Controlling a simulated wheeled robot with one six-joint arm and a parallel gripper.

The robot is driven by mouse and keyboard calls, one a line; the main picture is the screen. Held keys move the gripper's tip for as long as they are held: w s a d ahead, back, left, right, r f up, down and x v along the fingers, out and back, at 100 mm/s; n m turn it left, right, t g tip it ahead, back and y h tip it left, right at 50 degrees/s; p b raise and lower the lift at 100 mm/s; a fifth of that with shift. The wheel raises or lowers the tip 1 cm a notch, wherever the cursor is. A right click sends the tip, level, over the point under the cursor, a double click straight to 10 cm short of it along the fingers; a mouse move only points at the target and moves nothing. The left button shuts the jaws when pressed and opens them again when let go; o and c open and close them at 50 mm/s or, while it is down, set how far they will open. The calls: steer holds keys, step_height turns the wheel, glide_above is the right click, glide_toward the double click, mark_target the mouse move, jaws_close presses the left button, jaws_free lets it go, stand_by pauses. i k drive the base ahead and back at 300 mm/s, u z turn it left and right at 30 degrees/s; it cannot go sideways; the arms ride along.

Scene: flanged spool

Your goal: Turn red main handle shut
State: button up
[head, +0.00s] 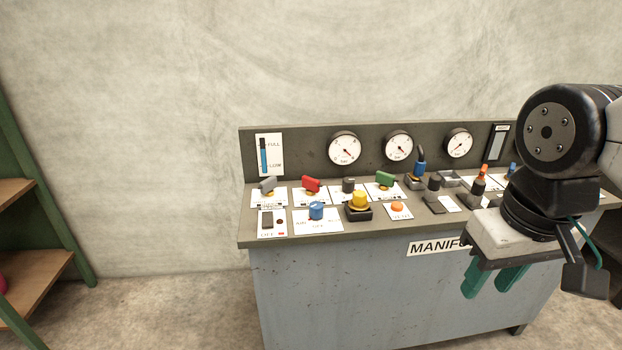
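The red handle (311,184) sits on the sloped top of the control panel (247,244), on a white label plate left of the panel's middle. It stands between a grey handle (267,184) and a small dark knob (348,185). The print under it is too small to read. My gripper (486,290) hangs in front of the panel's right part, well right of the red handle and apart from it. Its two green fingers point down with a gap between them, and nothing shows in the gap.
A green handle (385,179), a blue knob (316,211), a yellow knob (358,200) and an orange button (397,207) crowd around. Gauges (344,148) line the back plate. A green shelf rack (50,190) stands at the left.

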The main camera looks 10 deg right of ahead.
mark_target(313, 185)
steer(key=k, duration=0.65)
steer(key=u, duration=0.5)
steer(key=i, duration=1.65)
steer(key=z, duration=0.5)
